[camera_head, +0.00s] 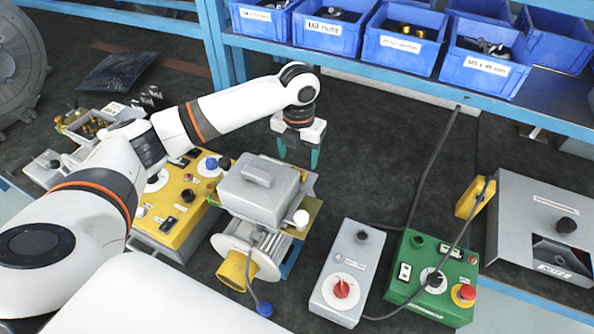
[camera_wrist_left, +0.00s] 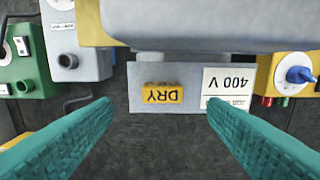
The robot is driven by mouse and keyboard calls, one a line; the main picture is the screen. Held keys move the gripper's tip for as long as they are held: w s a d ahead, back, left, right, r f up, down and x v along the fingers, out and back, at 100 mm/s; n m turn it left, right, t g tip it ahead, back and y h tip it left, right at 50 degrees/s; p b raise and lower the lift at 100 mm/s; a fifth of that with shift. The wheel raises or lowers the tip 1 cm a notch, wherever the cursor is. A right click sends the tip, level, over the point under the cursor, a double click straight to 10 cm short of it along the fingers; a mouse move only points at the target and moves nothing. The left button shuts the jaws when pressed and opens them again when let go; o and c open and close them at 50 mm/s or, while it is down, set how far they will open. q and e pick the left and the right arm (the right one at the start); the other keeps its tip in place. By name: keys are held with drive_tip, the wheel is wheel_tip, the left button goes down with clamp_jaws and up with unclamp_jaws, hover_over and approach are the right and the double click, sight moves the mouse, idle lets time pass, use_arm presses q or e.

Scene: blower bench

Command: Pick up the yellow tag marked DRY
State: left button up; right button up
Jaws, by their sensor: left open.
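The yellow tag marked DRY (camera_wrist_left: 162,93) shows upside down in the left wrist view. It lies against a grey plate (camera_wrist_left: 193,74), beside a white 400 V label (camera_wrist_left: 229,83). My left gripper (camera_wrist_left: 160,106) is open, with its green fingers either side of the tag in the picture and nothing between them. In the head view, my left gripper (camera_head: 299,154) points down behind the grey-topped blower unit (camera_head: 254,192). The tag cannot be made out there. My right gripper is out of view.
A yellow control box (camera_head: 176,207) stands left of the blower. A grey box (camera_head: 345,270) and a green box (camera_head: 432,277) stand to its right, with cables. Blue bins (camera_head: 325,33) line the rear shelf. Dark mat behind the green box is mostly clear.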

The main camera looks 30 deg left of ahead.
use_arm(q)
drive_tip(key=shift+f, duration=0.3)
drive_tip(key=f+p, duration=0.1)
drive_tip(key=f, duration=0.1)
drive_tip(key=f+p, duration=0.1)
drive_tip(key=f, duration=0.2)
drive_tip(key=shift+w+a, duration=0.15)
drive_tip(key=shift+a, duration=0.05)
drive_tip(key=shift+f, duration=0.3)
drive_tip(key=c, duration=1.1)
